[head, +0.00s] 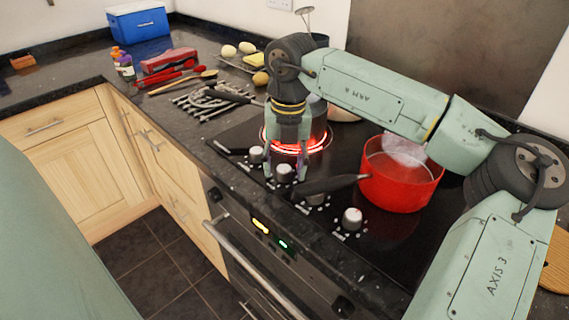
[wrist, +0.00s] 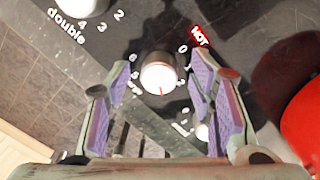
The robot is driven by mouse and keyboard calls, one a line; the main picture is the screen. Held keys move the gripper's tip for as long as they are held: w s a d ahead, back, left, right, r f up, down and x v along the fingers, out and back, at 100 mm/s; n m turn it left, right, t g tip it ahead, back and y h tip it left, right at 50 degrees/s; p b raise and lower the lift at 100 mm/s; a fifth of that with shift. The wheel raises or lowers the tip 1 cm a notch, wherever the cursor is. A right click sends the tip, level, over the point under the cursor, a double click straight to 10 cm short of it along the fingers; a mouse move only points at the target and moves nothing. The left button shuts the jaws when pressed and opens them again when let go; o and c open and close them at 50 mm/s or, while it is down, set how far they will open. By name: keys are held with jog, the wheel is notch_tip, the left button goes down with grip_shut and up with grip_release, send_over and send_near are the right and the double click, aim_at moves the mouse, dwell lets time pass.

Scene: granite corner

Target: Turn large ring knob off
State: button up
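My gripper (head: 286,178) points down over the stove's front row of knobs. Its fingers are open on either side of a silver-white knob (head: 284,172), with gaps visible in the wrist view. There the knob (wrist: 158,75) sits between the fingertips, its red line pointing toward the wrist. A lit red HOT mark (wrist: 200,37) is beside its scale. Another knob (wrist: 82,6) labelled "double" is at the upper left. The glowing burner ring (head: 296,142) lies behind the gripper, partly hidden by the arm and a dark pot. Which knob is the large ring's is not readable.
A red pot (head: 400,182) with steam stands right of the gripper; its dark handle (head: 330,185) reaches close to the knobs. Other knobs (head: 352,218) line the front edge. Utensils, a trivet (head: 208,102) and a blue cooler (head: 138,22) are on the left counter.

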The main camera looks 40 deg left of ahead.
jog(key=c, duration=1.1)
jog(key=shift+c, duration=0.2)
jog(key=shift+n, duration=0.4)
jog(key=n+b, duration=0.1)
jog(key=n, duration=0.2)
jog(key=shift+n+b, duration=0.4)
jog(key=n, duration=0.5)
jog(key=shift+b, duration=0.35)
jog(key=n, duration=0.7)
jog(key=shift+a+n+h, duration=0.1)
jog(key=shift+n+h, duration=0.2)
jog(key=shift+h, duration=0.1)
jog(key=n, duration=0.6)
jog(key=shift+s+n, duration=0.1)
jog(key=shift+n, duration=0.2)
